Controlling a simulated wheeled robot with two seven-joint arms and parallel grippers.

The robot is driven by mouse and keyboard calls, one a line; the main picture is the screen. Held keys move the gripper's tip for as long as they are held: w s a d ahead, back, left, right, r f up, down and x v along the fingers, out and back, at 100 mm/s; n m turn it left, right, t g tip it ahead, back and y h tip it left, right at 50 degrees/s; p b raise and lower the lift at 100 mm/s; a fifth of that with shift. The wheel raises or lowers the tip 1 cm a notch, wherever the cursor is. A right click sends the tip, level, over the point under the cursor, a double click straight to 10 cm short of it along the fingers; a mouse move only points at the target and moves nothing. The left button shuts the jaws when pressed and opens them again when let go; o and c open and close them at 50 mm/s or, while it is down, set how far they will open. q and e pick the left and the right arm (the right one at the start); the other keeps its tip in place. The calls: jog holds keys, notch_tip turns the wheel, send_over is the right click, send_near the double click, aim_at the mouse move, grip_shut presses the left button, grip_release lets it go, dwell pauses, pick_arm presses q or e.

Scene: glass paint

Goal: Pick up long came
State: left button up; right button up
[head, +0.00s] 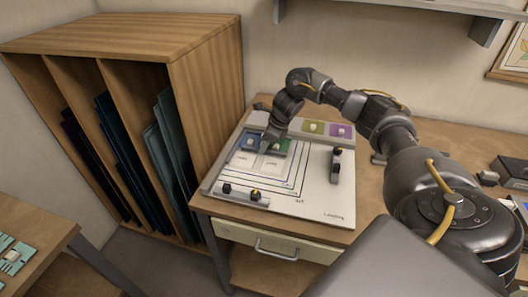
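My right gripper (269,138) is at the end of the arm coming in from the right. It points down over the back left of a white board (315,195) marked with nested outlines, close to dark blue and green panes (278,147). Its fingers are too small and dark to tell if they are open. I cannot single out the long came with certainty; pale grey strips run along the board's left and back edges. My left gripper is not in view.
Olive (313,128) and purple (340,131) panes lie behind. A wooden rack (205,85) of glass sheets stands left of the bench (365,195). Dark boxes (510,172) lie far right.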

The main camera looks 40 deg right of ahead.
jog(key=shift+s+a+f, duration=0.1)
jog(key=shift+f, duration=0.05)
grip_shut()
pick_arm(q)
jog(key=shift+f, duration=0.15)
